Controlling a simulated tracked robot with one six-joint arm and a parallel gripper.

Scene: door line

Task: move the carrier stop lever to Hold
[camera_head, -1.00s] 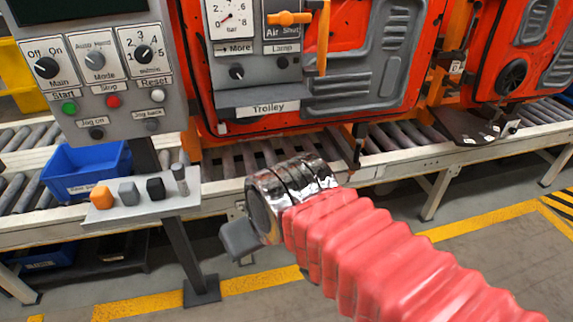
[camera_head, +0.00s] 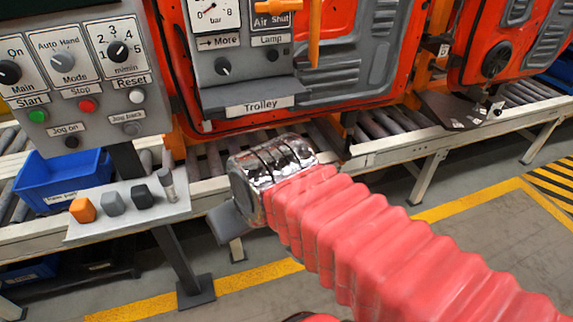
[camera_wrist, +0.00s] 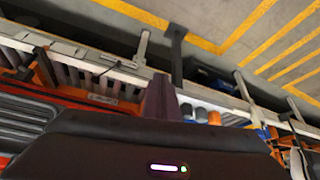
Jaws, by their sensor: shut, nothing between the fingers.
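I see no lever marked Hold or carrier stop in either view, so I cannot tell which part is the carrier stop lever. An orange lever (camera_head: 278,8) lies across the Air Shut plate on the trolley panel (camera_head: 235,75), and an upright orange bar (camera_head: 315,38) stands just right of it. My gripper (camera_head: 226,222) is low in front of the roller line, mostly hidden behind my wrist in the head view. In the wrist view its fingers (camera_wrist: 160,98) are closed together and empty. It appears apart from the panels and levers.
A grey control panel (camera_head: 85,88) with knobs and buttons stands left. Below it are a small shelf (camera_head: 125,218) with several small blocks and a blue bin (camera_head: 60,180). Orange doors hang over the roller conveyor (camera_head: 395,150). Floor with yellow lines (camera_head: 450,205) is clear at right.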

